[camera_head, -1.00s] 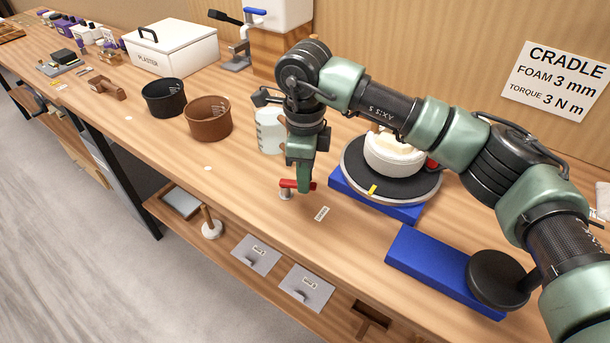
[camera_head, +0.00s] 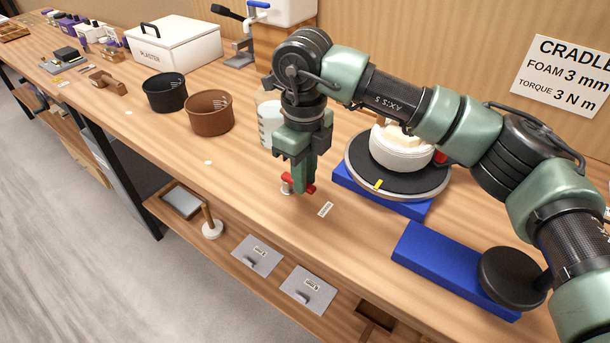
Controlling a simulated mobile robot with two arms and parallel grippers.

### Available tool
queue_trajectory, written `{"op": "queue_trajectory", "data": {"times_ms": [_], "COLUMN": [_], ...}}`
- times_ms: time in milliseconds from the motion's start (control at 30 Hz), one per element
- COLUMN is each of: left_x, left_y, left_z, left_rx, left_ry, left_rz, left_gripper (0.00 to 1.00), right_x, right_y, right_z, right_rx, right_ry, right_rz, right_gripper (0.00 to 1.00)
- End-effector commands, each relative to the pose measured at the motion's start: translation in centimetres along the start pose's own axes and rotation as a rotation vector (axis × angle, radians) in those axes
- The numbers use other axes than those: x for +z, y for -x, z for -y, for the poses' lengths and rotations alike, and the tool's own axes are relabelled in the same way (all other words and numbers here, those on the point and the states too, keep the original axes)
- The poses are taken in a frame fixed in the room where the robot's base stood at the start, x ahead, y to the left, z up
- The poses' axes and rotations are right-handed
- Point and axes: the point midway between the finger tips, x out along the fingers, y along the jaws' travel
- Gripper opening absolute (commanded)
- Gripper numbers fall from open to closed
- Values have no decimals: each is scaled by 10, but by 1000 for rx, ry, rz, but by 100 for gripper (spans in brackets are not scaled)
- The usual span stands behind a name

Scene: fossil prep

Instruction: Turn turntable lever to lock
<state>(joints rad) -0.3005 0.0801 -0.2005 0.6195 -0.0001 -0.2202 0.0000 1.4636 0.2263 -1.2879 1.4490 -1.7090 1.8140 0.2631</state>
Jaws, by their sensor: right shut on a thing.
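The red lever (camera_head: 312,178) stands on a small metal post (camera_head: 286,187) near the front of the bench. My right gripper (camera_head: 301,187) points down over it and is shut on the lever, covering part of it. The turntable (camera_head: 398,181) is a dark round plate with a pale rim and a yellow mark, on a blue base (camera_head: 392,204) to the right of the lever. A white, round cradle (camera_head: 401,149) sits on the plate. A small label (camera_head: 326,209) lies beside the lever. My left gripper is not in view.
A clear jar (camera_head: 270,120) stands just behind my right gripper. Brown (camera_head: 209,114) and black (camera_head: 165,92) buckets stand to the left. A blue block (camera_head: 445,264) with a black disc (camera_head: 512,277) lies at the front right.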

Motion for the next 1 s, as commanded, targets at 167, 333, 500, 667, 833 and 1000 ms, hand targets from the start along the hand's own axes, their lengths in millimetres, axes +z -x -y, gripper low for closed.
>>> {"op": "queue_trajectory", "data": {"times_ms": [167, 333, 500, 667, 833, 1000], "left_x": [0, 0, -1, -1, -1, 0], "left_y": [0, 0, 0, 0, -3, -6], "left_z": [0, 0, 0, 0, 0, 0], "left_rx": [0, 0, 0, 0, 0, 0], "left_ry": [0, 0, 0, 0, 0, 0], "left_rz": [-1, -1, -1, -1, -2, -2], "left_gripper": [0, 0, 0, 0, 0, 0], "right_x": [1, 1, 1, 1, 1, 1], "right_y": [2, 2, 1, 1, 17, 47], "right_z": [0, 0, 0, 0, 1, 0], "right_rx": [-1, -1, -1, -1, -4, -3], "right_ry": [-4, -3, -2, -1, -1, -2], "right_rz": [5, 5, 3, 2, 4, 6], "right_gripper": [0, 33, 38, 38, 38, 38]}}
